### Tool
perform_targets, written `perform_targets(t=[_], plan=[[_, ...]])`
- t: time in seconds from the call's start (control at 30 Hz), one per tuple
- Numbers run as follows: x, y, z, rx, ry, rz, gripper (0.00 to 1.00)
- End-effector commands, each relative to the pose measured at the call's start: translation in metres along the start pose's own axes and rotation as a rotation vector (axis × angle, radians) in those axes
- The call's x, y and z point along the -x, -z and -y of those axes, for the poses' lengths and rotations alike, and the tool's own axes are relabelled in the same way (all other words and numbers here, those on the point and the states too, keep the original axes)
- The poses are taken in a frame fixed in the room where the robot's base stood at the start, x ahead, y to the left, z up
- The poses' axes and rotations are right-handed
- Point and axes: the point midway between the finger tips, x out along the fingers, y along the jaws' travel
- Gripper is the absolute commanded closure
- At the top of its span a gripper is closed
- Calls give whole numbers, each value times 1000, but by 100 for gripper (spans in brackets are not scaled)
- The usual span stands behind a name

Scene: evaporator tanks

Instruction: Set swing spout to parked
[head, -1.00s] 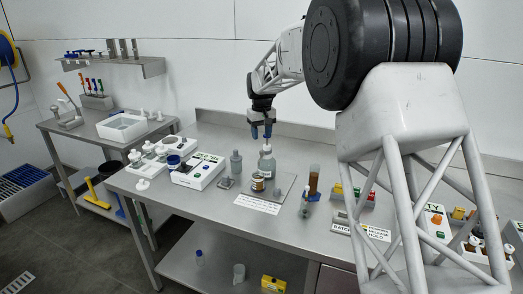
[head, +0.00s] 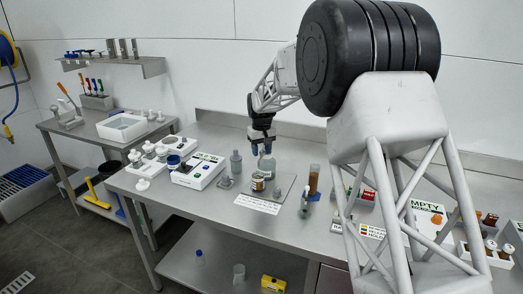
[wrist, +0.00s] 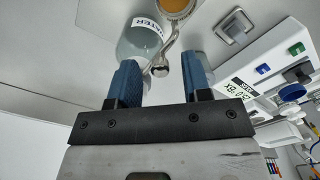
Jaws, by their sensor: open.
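In the wrist view a thin metal arm with a round knob (wrist: 161,66) shows between my fingertips; it looks like the swing spout, but I cannot tell for sure. It runs up beside a clear bottle (wrist: 137,43) labelled as water. My gripper (wrist: 162,68) is open, its two blue fingers on either side of the knob in the picture; contact cannot be told. In the head view my gripper (head: 262,147) points down just above the clear bottle (head: 267,166). The metal arm is too small to make out there.
A small amber jar (head: 257,182) stands close in front of the bottle, and a grey bottle (head: 236,162) stands to the left. A white box with buttons (head: 199,171) is further left. A brown-filled cylinder (head: 314,180) stands to the right.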

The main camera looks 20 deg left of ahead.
Motion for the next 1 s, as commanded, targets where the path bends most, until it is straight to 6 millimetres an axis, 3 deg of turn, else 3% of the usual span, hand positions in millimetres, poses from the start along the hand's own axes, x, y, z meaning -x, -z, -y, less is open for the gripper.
perform_targets(t=[0.07,0.33,1.0], plan=[[0,0,0,0,0,0,57],[0,0,0,0,0,0,99],[-1,-4,-4,96,0,1,100]])
